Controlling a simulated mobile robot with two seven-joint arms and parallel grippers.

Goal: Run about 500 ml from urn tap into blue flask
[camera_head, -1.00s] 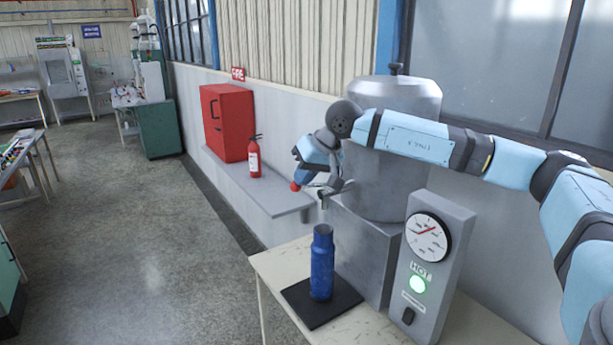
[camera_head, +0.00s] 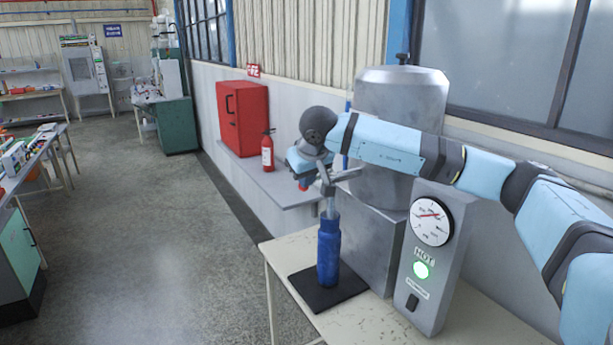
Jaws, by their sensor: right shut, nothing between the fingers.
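The blue flask (camera_head: 328,252) stands upright on a black mat (camera_head: 311,293) on the table, in front of the steel urn (camera_head: 392,110). A pale vertical streak (camera_head: 331,207) that looks like running water joins the tap area to the flask's mouth. The level inside the flask is not visible. My right gripper (camera_head: 326,178) is shut and empty at the urn tap, above the flask. The wrist and gripper hide most of the tap, and I cannot tell exactly where they touch. My left gripper is not in view.
A grey panel (camera_head: 433,262) with a round dial (camera_head: 431,222) and a lit green lamp (camera_head: 422,270) stands right of the flask. A wall shelf (camera_head: 285,188) holds a red cabinet (camera_head: 243,116) and a fire extinguisher (camera_head: 267,150). The floor to the left is clear.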

